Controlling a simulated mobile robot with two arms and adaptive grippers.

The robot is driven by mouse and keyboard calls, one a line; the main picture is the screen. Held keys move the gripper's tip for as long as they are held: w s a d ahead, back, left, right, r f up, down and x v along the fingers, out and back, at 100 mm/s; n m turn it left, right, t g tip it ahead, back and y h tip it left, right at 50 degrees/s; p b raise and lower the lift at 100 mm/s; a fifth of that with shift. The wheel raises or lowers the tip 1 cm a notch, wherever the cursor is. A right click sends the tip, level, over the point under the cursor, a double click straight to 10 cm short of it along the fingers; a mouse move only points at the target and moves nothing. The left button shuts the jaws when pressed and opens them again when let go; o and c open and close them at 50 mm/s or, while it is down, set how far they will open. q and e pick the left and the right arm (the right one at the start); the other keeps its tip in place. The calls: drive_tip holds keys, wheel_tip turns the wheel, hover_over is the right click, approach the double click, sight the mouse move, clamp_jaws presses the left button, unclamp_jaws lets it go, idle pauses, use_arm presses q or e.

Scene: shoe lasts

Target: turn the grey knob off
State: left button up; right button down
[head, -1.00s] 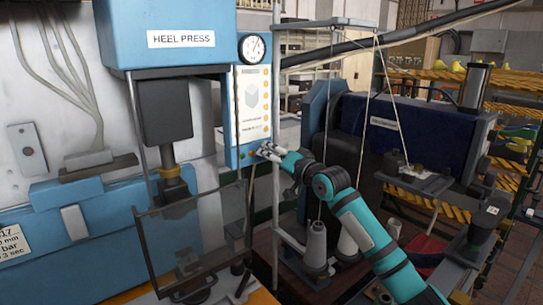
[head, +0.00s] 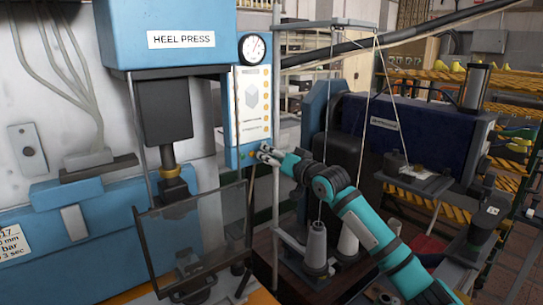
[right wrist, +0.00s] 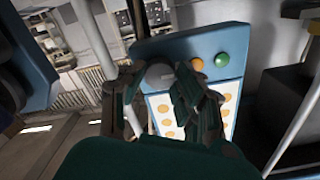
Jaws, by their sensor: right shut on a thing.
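The grey knob (right wrist: 160,73) shows in the right wrist view on the blue end of the control panel, partly covered by my fingers. My right gripper (right wrist: 158,88) is shut on it, with a finger on each side. In the head view my right gripper (head: 264,153) reaches the lower right corner of the blue panel (head: 232,130). The knob is hidden there behind the fingers. The knob's pointer direction cannot be made out. My left gripper is not in view.
An orange button (right wrist: 197,64) and a green button (right wrist: 222,60) sit beside the knob. The heel press (head: 180,40) with its clear guard (head: 195,240) stands left of the panel. A thin metal post (head: 277,200) and thread cones (head: 316,245) stand close to my right arm.

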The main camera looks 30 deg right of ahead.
drive_tip(key=shift+f, duration=0.15)
drive_tip(key=c, duration=0.9)
unclamp_jaws()
drive_tip(key=shift+c, duration=0.2)
drive_tip(key=s+d, duration=0.1)
drive_tip(key=s, duration=1.1)
